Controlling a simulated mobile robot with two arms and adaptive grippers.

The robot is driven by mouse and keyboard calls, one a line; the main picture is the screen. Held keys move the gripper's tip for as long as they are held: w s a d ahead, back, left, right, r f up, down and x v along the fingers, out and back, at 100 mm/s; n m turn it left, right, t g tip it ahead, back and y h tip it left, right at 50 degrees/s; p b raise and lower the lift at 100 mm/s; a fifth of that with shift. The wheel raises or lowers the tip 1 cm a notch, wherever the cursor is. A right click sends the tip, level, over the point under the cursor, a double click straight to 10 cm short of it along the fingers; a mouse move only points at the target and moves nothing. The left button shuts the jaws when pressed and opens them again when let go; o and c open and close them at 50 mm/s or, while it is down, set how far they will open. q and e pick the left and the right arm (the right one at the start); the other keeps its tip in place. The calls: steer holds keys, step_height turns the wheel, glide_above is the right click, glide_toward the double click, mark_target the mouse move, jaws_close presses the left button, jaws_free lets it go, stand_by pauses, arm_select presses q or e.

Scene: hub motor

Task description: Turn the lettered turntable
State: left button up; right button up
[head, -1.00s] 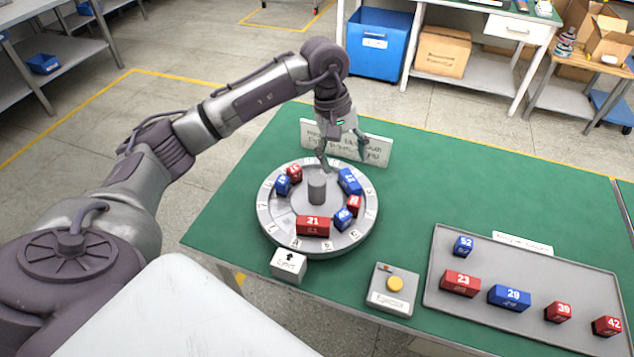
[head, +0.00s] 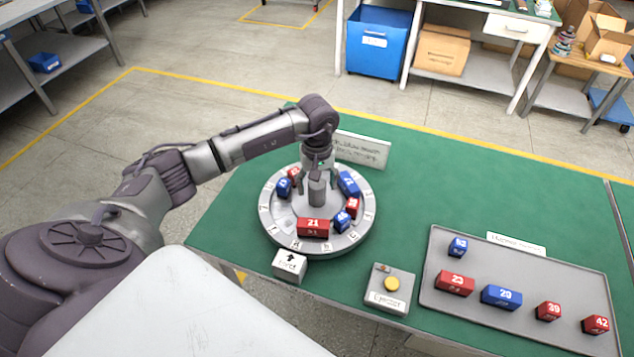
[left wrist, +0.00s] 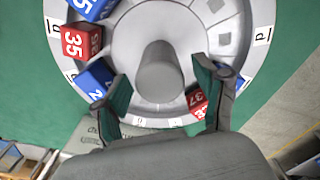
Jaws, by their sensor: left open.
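The grey turntable (head: 352,240) is a round disc with lettered tiles around its rim and a grey post (head: 317,193) at its centre. Red and blue numbered blocks stand on it, including red 21 (head: 313,228) at the front and a blue block (head: 348,184) at the back right. My left gripper (head: 317,186) points down at the post, fingers open. In the left wrist view, the gripper (left wrist: 165,100) has one finger on each side of the post (left wrist: 158,72), with gaps visible. Contact with the post is not visible. My right gripper is out of view.
A small box with an arrow (head: 290,264) stands at the turntable's front. A yellow-button box (head: 390,303) is to its right. A grey tray (head: 520,270) holds several numbered blocks. A white sign (head: 362,150) stands behind the turntable. The green table (head: 450,185) is clear at back right.

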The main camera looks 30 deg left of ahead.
arm_select(q)
steer(key=shift+f, duration=0.5)
steer(key=shift+c, duration=0.2)
jaws_close()
